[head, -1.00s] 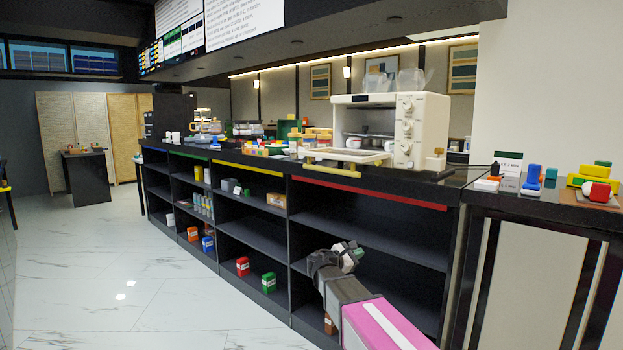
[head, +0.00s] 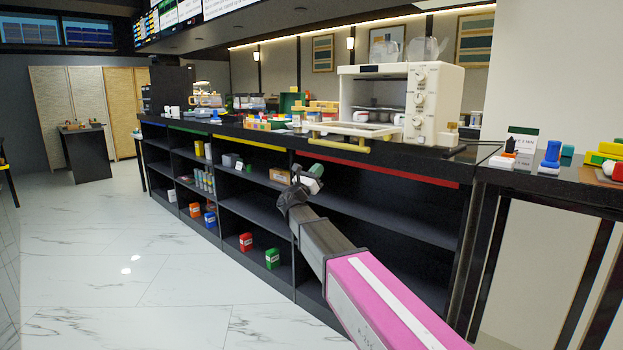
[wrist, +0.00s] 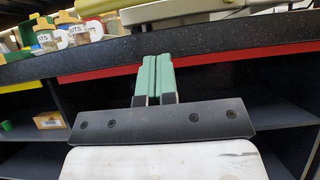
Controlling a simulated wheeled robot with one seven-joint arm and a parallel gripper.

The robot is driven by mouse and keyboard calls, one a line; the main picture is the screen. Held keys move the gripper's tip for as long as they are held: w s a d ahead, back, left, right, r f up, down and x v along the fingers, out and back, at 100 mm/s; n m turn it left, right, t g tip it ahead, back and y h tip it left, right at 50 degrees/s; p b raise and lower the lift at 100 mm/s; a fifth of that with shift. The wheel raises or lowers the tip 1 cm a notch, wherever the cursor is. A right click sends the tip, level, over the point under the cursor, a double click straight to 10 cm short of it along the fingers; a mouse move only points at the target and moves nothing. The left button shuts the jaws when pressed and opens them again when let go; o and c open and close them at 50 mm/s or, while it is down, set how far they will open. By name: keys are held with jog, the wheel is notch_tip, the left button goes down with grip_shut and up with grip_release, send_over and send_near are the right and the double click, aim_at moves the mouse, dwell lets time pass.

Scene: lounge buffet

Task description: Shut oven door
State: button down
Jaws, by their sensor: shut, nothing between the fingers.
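The white oven (head: 408,100) stands on the black counter in the head view. Its door (head: 345,128) is open, folded down flat toward the front edge, with a yellowish handle bar (head: 338,141) along its outer end. In the wrist view the underside of the door (wrist: 185,12) shows at the top. My gripper (head: 316,170) is below the handle and the counter edge, in front of the shelves. In the wrist view its green fingers (wrist: 157,62) are together and empty, pointing up at the counter front. They appear apart from the door.
The black counter (head: 440,160) has a red strip along its front edge. Colored blocks and boxes (head: 270,122) crowd the counter left of the oven. Open shelves below hold several boxes, such as a green one (head: 272,258). The marble floor at left is clear.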

notch_tip(320, 180, up, 6)
jog(key=w+d, duration=0.2)
jog(key=shift+w, duration=0.4)
jog(key=shift+d+f, duration=0.1)
